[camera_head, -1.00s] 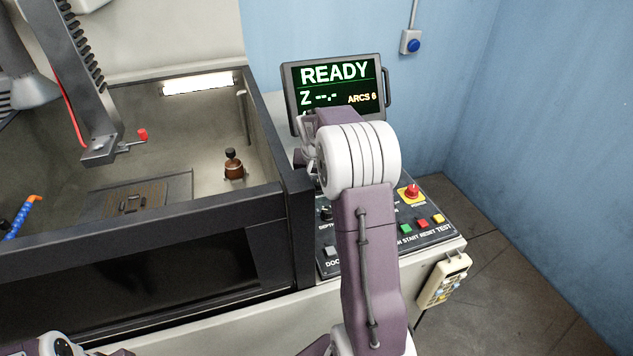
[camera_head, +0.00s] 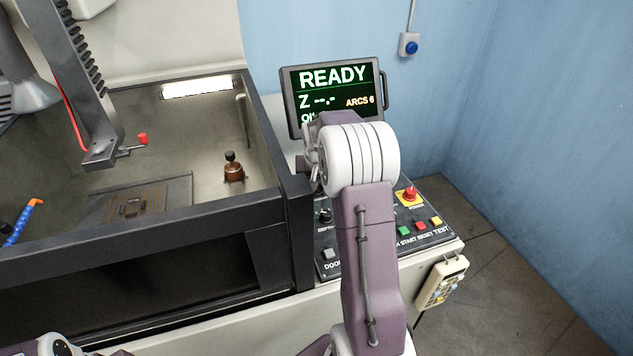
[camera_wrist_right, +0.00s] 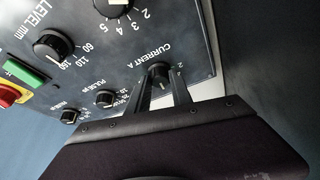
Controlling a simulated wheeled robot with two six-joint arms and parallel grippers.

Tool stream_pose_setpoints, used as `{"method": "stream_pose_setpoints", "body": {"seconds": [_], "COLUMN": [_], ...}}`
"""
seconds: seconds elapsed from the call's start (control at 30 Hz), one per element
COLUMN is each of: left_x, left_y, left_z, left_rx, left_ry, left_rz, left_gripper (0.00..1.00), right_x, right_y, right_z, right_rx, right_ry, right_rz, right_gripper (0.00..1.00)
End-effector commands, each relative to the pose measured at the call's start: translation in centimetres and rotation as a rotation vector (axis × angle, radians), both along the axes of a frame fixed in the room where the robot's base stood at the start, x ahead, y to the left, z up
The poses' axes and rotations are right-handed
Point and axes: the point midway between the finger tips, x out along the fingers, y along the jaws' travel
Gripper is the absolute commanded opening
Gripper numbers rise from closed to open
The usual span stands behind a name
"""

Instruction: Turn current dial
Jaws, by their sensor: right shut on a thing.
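The current dial (camera_wrist_right: 159,74) is a dark round knob with a pale pointer line, beside the upside-down label "CURRENT A" in the right wrist view. My right gripper (camera_wrist_right: 161,82) has its two fingers on either side of this dial and is shut on it. In the head view my right arm covers the dial and the gripper's fingertips. My left gripper is not in view; only part of my left arm shows at the lower left corner.
The control panel (camera_head: 329,239) has other knobs, coloured buttons and a red emergency stop (camera_head: 409,194). The monitor (camera_head: 337,93) reads READY and stands behind my right arm. The open tank (camera_head: 150,219) lies to the left, holding a brown-and-black electrode piece (camera_head: 233,172).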

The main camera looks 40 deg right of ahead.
Motion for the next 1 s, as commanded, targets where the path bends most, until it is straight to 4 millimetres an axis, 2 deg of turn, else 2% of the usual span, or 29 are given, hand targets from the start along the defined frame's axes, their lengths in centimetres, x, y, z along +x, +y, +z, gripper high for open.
{"method": "stream_pose_setpoints", "body": {"seconds": [0.03, 0.2, 0.5, 1.0], "left_x": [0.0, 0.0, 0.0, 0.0], "left_y": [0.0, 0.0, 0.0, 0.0], "left_z": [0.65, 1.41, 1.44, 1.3], "left_rx": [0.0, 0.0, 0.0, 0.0], "left_ry": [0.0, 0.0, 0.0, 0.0], "left_rz": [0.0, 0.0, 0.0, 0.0], "left_gripper": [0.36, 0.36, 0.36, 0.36], "right_x": [-0.08, -0.12, -0.1, -0.09], "right_y": [-0.09, -0.2, -0.29, -0.33], "right_z": [0.34, 0.26, 0.0, 0.06], "right_rx": [0.001, 0.001, 0.0, -0.001], "right_ry": [0.0, 0.001, -0.001, 0.0], "right_rz": [0.026, 0.145, 0.319, 0.407], "right_gripper": [0.0, 0.0, 0.0, 0.0]}}
